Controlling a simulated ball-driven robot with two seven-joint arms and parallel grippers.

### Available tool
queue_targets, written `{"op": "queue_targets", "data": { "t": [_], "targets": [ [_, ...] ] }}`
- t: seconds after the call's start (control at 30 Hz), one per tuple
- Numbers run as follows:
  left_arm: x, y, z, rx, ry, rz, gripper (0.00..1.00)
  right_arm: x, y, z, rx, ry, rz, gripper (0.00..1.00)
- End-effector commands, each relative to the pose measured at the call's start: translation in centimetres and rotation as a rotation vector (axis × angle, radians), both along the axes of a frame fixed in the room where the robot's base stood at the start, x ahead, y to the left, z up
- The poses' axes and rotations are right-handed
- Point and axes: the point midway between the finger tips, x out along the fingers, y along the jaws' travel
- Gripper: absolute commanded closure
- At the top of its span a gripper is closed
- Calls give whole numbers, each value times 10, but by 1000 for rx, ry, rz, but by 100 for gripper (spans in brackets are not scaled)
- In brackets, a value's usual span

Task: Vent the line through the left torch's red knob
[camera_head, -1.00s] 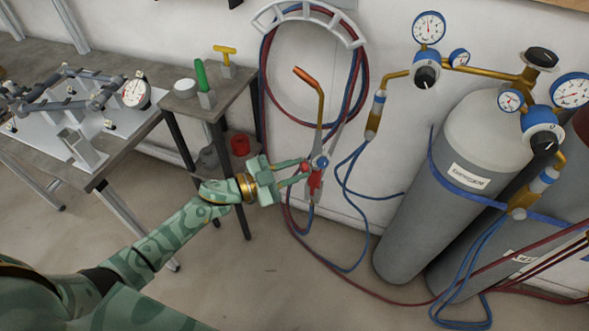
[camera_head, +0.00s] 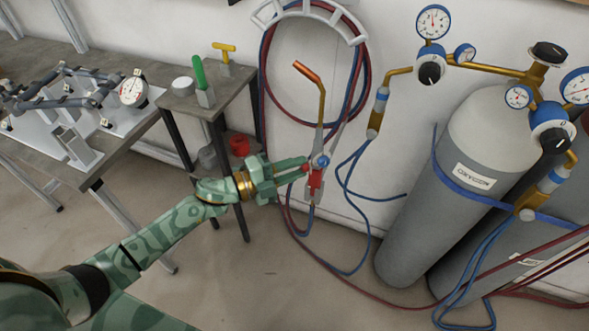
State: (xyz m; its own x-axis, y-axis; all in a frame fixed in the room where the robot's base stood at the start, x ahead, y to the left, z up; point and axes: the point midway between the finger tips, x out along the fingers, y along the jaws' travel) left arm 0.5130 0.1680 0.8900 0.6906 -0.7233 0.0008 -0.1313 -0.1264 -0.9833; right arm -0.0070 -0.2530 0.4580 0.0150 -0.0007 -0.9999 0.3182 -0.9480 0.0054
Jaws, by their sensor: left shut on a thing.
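The left torch (camera_head: 322,105) hangs upright on the wall with its copper tip up. A blue knob (camera_head: 323,161) shows at its right side and a red body part (camera_head: 316,180) below. The red knob (camera_head: 306,167) is at the torch's left side, partly covered by fingers. My left gripper (camera_head: 303,165) reaches in from the left and is shut on the red knob. My right gripper is out of view.
A grey oxygen cylinder (camera_head: 455,185) with gauges stands to the right. Red and blue hoses (camera_head: 355,235) hang below the torch and cross the floor. A small side table (camera_head: 215,105) and a jig bench (camera_head: 95,160) stand at left.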

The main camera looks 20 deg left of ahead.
Motion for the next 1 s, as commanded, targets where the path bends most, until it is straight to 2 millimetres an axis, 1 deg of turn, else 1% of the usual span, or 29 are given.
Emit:
{"op": "queue_targets", "data": {
  "t": [0.2,0.4,0.93,0.97,1.0],
  "targets": [
    [0,0,-2,82,-83,-1,99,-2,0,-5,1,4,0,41],
    [-1,0,-1,124,-127,-1,99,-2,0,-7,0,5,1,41],
    [-1,0,-1,139,-142,-1,99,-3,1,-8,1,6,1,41],
    [-1,0,-1,139,-141,-1,71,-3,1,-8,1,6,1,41],
    [-1,0,-1,139,-141,-1,60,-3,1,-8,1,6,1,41]
  ]
}}
